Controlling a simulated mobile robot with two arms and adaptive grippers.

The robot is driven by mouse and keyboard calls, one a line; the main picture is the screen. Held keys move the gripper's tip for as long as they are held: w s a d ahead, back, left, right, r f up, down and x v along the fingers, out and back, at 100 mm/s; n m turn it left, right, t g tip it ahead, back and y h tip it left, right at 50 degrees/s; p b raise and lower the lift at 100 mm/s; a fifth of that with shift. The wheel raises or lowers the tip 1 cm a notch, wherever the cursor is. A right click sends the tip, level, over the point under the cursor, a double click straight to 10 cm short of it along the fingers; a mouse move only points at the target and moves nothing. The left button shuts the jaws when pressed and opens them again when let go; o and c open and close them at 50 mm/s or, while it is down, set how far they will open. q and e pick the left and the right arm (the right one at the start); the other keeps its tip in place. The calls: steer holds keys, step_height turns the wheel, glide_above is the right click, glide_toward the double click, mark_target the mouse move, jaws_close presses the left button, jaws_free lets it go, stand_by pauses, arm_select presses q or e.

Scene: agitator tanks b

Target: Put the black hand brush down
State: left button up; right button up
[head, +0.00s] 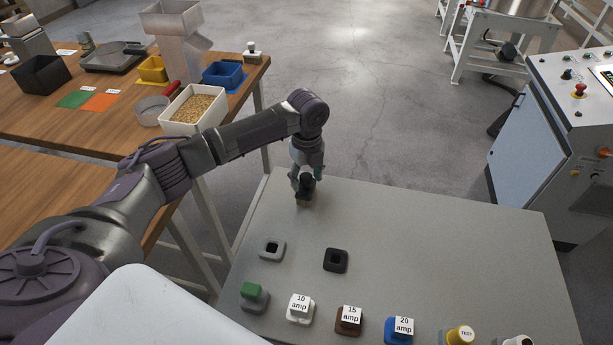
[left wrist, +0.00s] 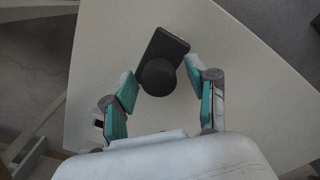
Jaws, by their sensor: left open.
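The black hand brush (head: 304,189) stands at the far left corner of the grey bench top, with a tan strip at its foot. In the left wrist view the brush (left wrist: 172,45) shows as a dark block with a round knob. My left gripper (head: 306,178) is above it, pointing down. In the left wrist view its teal-padded fingers (left wrist: 160,76) are open, one on each side of the knob, with a visible gap to it. My right gripper is not in view.
The grey bench top (head: 440,230) is clear to the right of the brush. Nearer are a grey socket (head: 272,249), a black socket (head: 336,260) and several labelled blocks, including a blue one (head: 399,330). A wooden table (head: 60,115) with trays and containers stands at left.

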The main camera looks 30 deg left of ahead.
arm_select(q)
steer(key=shift+r, duration=0.1)
step_height(320, 180, up, 12)
steer(key=shift+b, duration=0.45)
stand_by(0.4)
